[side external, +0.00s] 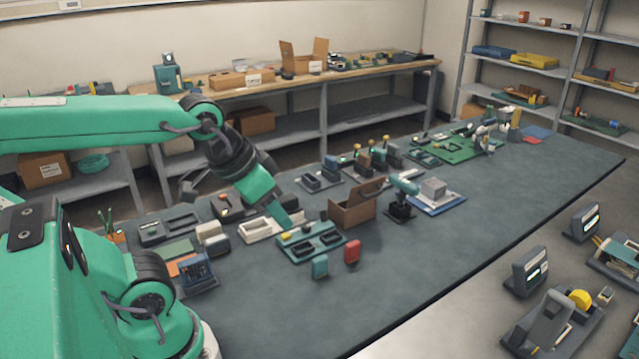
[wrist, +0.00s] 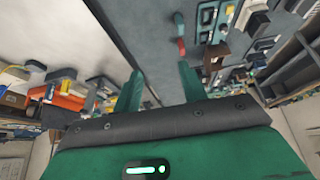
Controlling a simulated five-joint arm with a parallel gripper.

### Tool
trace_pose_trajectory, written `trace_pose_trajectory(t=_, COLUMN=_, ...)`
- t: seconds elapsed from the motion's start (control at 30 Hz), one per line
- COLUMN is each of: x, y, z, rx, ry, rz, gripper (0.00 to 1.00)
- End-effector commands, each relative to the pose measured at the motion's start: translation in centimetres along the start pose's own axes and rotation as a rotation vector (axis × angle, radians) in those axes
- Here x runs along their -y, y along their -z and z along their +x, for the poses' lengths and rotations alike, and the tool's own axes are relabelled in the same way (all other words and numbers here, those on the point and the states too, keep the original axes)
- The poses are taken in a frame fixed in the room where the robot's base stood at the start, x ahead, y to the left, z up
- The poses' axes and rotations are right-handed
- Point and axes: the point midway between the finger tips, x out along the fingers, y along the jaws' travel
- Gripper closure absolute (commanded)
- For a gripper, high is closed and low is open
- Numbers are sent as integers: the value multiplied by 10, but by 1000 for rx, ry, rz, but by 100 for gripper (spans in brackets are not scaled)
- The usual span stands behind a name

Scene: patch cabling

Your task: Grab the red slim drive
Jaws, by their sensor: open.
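The red slim drive (side external: 352,251) stands upright on the dark tabletop, to the right of a similar teal drive (side external: 320,266). In the wrist view a small red shape, likely the red drive (wrist: 181,47), shows beyond the tip of the right finger, with a teal shape (wrist: 179,20) above it. My gripper (side external: 287,218) is above the table, up and to the left of the red drive in the side view. In the wrist view my gripper (wrist: 159,82) has its two green fingers wide apart with nothing between them. The red drive is apart from the fingers.
A teal tray with dark slots (side external: 311,243) lies just behind the two drives. A teal-topped tool on a dark stand (side external: 401,204) is further right. The table front is clear.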

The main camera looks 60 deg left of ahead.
Motion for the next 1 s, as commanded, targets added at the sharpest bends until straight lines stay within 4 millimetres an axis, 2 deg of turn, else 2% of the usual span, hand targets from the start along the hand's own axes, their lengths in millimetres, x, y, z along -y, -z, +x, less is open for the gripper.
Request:
trace_pose_trajectory(t=0.27, x=4, y=24, z=12, rx=59, ry=6, rz=0, gripper=58)
trace_pose_trajectory(t=0.47, x=10, y=50, z=30, rx=123, ry=11, rz=2, gripper=58)
trace_pose_trajectory(t=0.77, x=20, y=85, z=69, rx=219, ry=15, rz=3, gripper=58)
trace_pose_trajectory(t=1.0, x=30, y=108, z=109, rx=295, ry=14, rz=2, gripper=58)
